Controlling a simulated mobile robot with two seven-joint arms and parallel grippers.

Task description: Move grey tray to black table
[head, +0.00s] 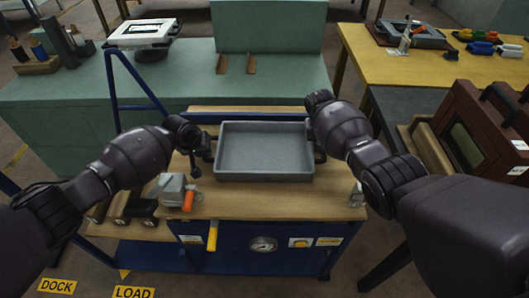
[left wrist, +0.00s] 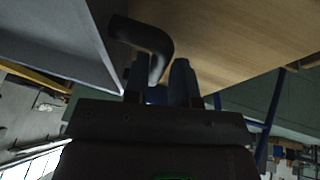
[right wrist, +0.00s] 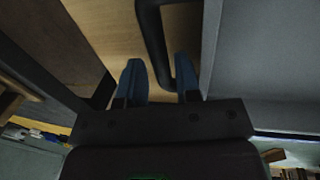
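The grey tray (head: 264,152) lies flat and empty on a wood-topped bench (head: 262,204), with a dark handle at each end. My left gripper (head: 208,150) is at the tray's left handle. In the left wrist view the open fingers (left wrist: 160,82) straddle the black handle (left wrist: 143,36). My right gripper (head: 316,152) is at the right handle. In the right wrist view its open fingers (right wrist: 158,82) have the handle (right wrist: 154,38) between them, nearer one finger. A dark-topped table (head: 412,108), probably the black table, is at the right, partly hidden by my right arm.
A grey device with an orange part (head: 177,191) sits at the bench's front left. A brown case (head: 487,135) stands on the dark table. A green bench (head: 60,95) is behind left, a yellow table (head: 400,67) behind right. A small item (head: 357,193) sits front right.

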